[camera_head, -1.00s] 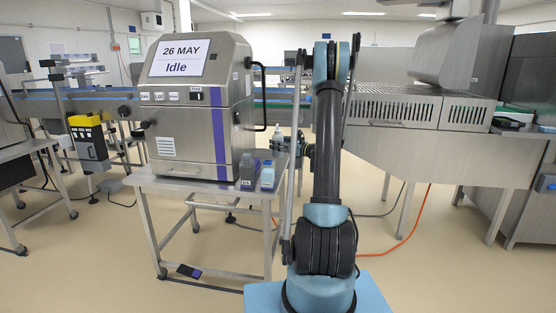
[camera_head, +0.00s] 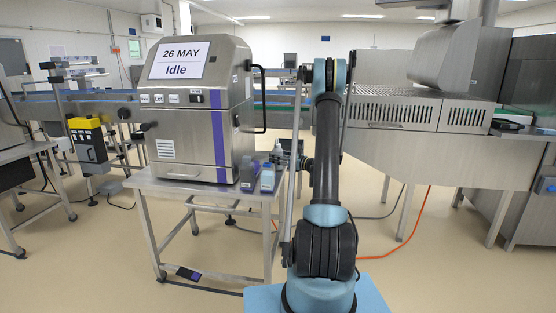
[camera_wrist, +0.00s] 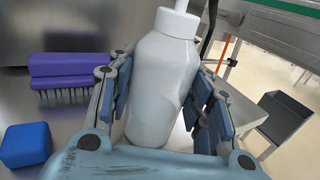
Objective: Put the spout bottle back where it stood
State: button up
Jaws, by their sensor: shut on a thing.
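The spout bottle (camera_wrist: 163,85) is white with a narrow white neck, and it fills the middle of the wrist view. My gripper (camera_wrist: 163,112) is shut on its body, with one blue-padded finger on each side. The bottle looks roughly upright, its top cut off by the picture edge. In the head view a small pale part of the bottle (camera_head: 277,150) shows beside my gripper (camera_head: 284,158), by the right end of the steel table (camera_head: 205,188). I cannot tell whether its base touches the table.
A purple brush (camera_wrist: 72,72) and a blue block (camera_wrist: 25,145) are left of the bottle. The printer cabinet (camera_head: 195,110) stands left. A grey bin (camera_wrist: 285,115) is at right.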

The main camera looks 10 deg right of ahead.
jog(key=o, duration=1.2)
jog(key=v, duration=1.2)
jog(key=shift+r, duration=0.15)
